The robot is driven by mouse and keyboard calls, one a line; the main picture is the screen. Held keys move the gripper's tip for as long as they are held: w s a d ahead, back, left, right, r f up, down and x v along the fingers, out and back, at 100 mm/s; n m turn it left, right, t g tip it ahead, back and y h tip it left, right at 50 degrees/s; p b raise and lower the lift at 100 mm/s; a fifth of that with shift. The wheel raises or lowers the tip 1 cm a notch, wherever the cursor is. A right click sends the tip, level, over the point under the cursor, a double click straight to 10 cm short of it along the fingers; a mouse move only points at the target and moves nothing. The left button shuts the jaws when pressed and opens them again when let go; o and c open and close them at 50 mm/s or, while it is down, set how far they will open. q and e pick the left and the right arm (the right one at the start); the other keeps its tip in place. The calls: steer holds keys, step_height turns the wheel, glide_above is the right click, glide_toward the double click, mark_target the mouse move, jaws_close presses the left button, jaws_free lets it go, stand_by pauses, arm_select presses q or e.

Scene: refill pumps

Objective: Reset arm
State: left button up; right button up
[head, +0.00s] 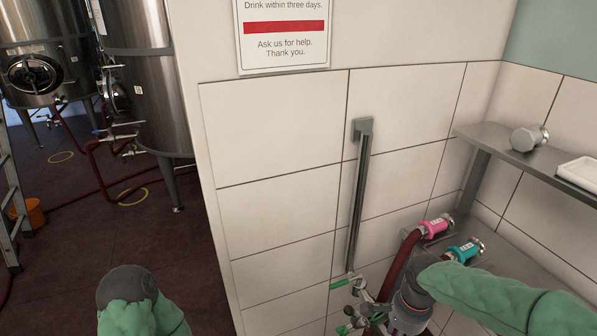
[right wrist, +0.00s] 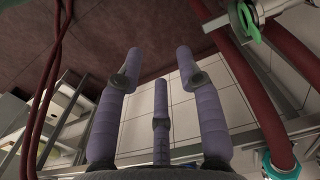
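My right arm in its green sleeve comes in from the right in the head view. Its gripper (head: 408,312) is low in front of the tiled wall, partly cut off by the bottom edge. In the right wrist view the gripper's purple-grey fingers (right wrist: 158,68) are spread apart with nothing between them. The dark red hoses and green-handled valve (right wrist: 245,22) are beside the fingers, to the right in that view. My left arm (head: 140,305) shows only as a green sleeve with a grey cap at the bottom left. The left gripper is not visible.
A pink hose coupling (head: 435,228) and a teal coupling (head: 464,252) lie on the lower metal surface near the right wrist. Above is a metal shelf (head: 510,148) with a metal cap and white tray. A vertical pipe (head: 358,200) runs along the wall. Steel tanks stand left.

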steer(key=s+a+f+n+y+p, duration=0.1)
steer(key=a+f+n+y, duration=0.15)
steer(key=a+f, duration=0.4)
steer(key=s+a+f+n+y+p, duration=0.1)
steer(key=a+f+n, duration=0.25)
steer(key=f, duration=0.65)
steer(key=s+a+f+n+p, duration=0.1)
steer(key=s+a+f+n, duration=0.2)
steer(key=s+f, duration=0.6)
steer(key=shift+a+f+n, duration=0.4)
steer(key=shift+f+n, duration=0.3)
steer(key=shift+s, duration=0.1)
